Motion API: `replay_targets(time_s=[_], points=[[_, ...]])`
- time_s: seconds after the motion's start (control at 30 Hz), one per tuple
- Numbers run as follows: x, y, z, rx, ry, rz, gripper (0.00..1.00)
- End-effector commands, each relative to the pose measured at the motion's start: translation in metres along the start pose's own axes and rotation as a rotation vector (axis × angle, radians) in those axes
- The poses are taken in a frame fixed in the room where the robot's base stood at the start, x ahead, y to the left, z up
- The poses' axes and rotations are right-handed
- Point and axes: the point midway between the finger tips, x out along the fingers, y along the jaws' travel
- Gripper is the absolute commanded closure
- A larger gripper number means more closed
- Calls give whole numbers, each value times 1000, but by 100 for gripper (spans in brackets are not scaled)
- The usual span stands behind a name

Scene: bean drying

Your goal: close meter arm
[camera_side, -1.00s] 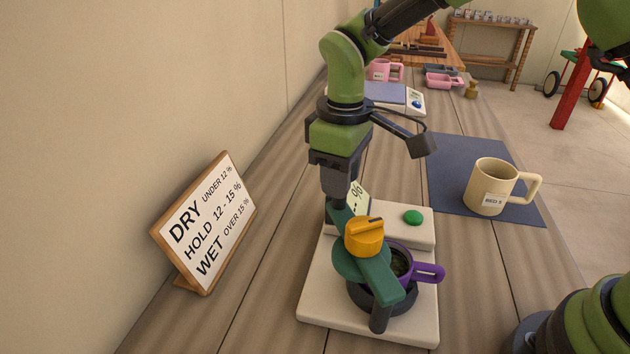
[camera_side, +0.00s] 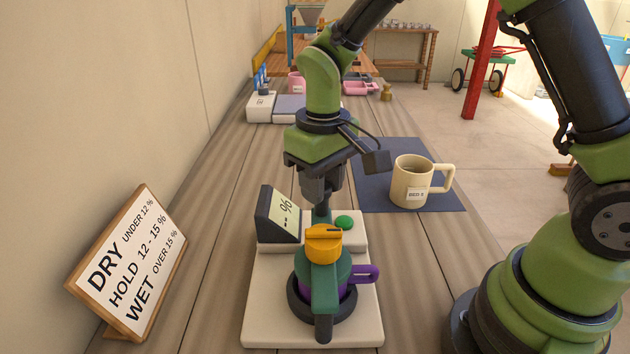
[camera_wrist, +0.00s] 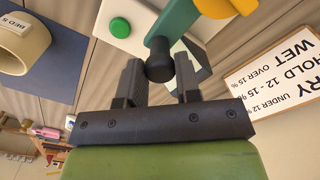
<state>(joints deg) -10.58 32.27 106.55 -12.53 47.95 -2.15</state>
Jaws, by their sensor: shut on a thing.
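The meter (camera_side: 258,310) is a pale base with a dark tilted display (camera_side: 282,215) reading "-- %" and a green button (camera_side: 344,222). Its green meter arm (camera_side: 324,285), with an orange knob (camera_side: 323,243) on top, lies lengthwise over the purple cup (camera_side: 366,274). The cup sits in a dark ring (camera_side: 296,302), mostly hidden under the arm. My gripper (camera_side: 321,204) is shut on the arm's far end, beside the display. In the wrist view my gripper (camera_wrist: 158,78) has its fingers either side of the dark round handle (camera_wrist: 159,62).
A cream mug (camera_side: 410,185) labelled "BED 5" stands on a blue mat (camera_side: 375,200) at the back right. A wood-framed moisture sign (camera_side: 132,265) stands left of the meter. A scale (camera_side: 292,108) and pink containers (camera_side: 358,88) are farther back.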

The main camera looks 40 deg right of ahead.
Motion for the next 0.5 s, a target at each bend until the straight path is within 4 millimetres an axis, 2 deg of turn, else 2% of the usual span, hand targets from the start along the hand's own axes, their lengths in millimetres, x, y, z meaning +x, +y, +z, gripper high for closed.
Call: replay_targets(time_s=[0.03, 0.07, 0.1, 0.17, 0.5], points=[[-1, 0, -1, -1, 4, 0, 100], [-1, 0, -1, -1, 4, 0, 64], [-1, 0, -1, -2, 4, 0, 55], [-1, 0, -1, -2, 4, 0, 44], [-5, 0, -1, -3, 4, -1, 44]])
